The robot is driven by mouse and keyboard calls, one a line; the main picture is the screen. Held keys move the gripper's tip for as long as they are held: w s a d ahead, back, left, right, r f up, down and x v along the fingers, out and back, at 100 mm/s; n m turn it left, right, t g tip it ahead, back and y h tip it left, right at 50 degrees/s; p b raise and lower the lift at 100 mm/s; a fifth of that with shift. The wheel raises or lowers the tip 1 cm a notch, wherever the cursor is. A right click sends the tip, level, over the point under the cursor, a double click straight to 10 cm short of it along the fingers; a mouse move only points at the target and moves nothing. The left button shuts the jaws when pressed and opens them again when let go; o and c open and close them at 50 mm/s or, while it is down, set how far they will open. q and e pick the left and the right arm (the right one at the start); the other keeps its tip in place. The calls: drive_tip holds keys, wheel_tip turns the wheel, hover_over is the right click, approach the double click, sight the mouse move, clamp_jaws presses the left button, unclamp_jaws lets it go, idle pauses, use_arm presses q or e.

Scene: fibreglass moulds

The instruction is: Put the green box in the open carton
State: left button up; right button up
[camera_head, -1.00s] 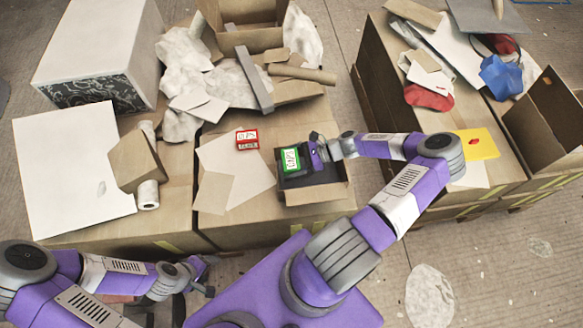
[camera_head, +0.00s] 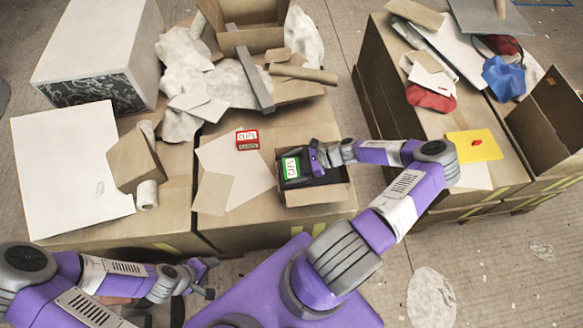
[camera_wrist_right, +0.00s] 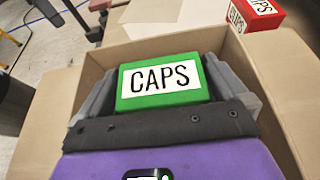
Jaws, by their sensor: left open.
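The green box (camera_head: 290,168) has a white label reading CAPS, which is clear in the right wrist view (camera_wrist_right: 160,80). It is inside the walls of the open carton (camera_head: 318,194), toward the carton's left side. My right gripper (camera_head: 304,168) reaches into the carton from the right. In the right wrist view its two grey fingers (camera_wrist_right: 160,90) lie against both sides of the green box, shut on it. The box's underside is hidden, so I cannot tell whether it touches the carton floor. My left gripper (camera_head: 212,277) is open and empty, low at the left, away from the carton.
A red box (camera_head: 247,139) with a white label lies left of and behind the carton. Cardboard sheets, crumpled white material (camera_head: 205,75) and a grey bar (camera_head: 255,80) clutter the back. A yellow pad (camera_head: 474,146) lies on the right-hand boxes, beside a larger open box (camera_head: 540,125).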

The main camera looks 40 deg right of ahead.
drive_tip(key=shift+r, duration=0.2)
drive_tip(key=p+v, duration=0.3)
drive_tip(key=v, duration=0.9)
drive_tip(key=shift+r, duration=0.35)
